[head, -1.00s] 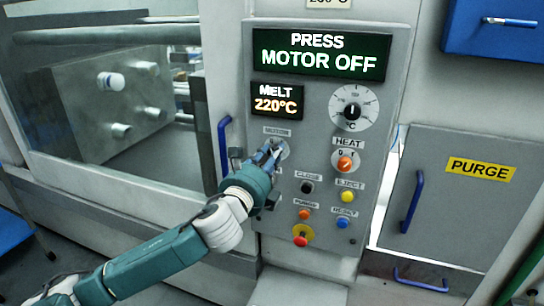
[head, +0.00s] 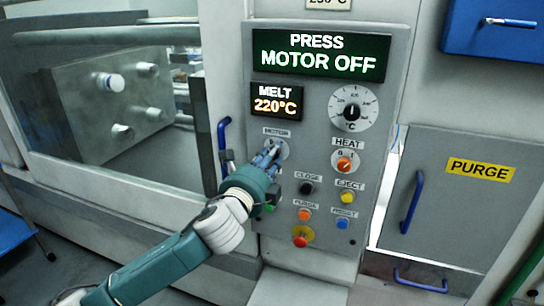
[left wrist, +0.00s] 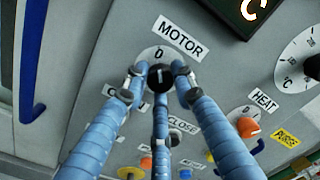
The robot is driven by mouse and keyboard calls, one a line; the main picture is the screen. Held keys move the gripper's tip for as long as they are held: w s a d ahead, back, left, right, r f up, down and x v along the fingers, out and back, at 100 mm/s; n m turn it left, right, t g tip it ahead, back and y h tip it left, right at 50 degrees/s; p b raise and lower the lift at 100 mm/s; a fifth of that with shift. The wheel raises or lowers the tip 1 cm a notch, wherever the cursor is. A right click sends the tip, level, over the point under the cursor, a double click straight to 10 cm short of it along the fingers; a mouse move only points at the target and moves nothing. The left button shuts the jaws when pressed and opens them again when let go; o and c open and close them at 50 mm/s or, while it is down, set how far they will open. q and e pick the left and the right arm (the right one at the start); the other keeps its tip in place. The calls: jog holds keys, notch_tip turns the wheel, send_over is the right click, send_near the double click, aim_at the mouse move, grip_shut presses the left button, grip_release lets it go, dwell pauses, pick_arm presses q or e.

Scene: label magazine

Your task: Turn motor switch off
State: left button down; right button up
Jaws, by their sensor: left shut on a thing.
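The motor switch is a small black knob (left wrist: 161,77) on a round pale plate under the MOTOR label (left wrist: 180,37) in the left wrist view. A white line on the knob appears to point at the 0 mark above it. My left gripper (left wrist: 158,82) has its blue fingers closed around the knob, on both sides and from below. In the head view the left gripper (head: 268,158) reaches the panel just below the MOTOR label (head: 276,132), and its fingers mostly hide the knob. The top display (head: 320,56) reads PRESS MOTOR OFF. My right gripper is not in view.
The HEAT knob (head: 344,164) is right of the switch, with a temperature dial (head: 352,110) above it. CLOSE (head: 306,188), EJECT (head: 347,198) and other buttons sit below. A blue handle (head: 223,146) stands left of the panel.

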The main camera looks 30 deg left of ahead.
pick_arm(q)
jog(key=c, duration=1.4)
grip_release()
jog(key=shift+a+r, duration=0.1)
jog(key=shift+r, duration=0.1)
jog(key=shift+c, duration=0.2)
jog(key=shift+o, duration=0.2)
jog(key=shift+f, duration=0.1)
jog(key=v, duration=0.7)
jog(key=shift+s, duration=0.3)
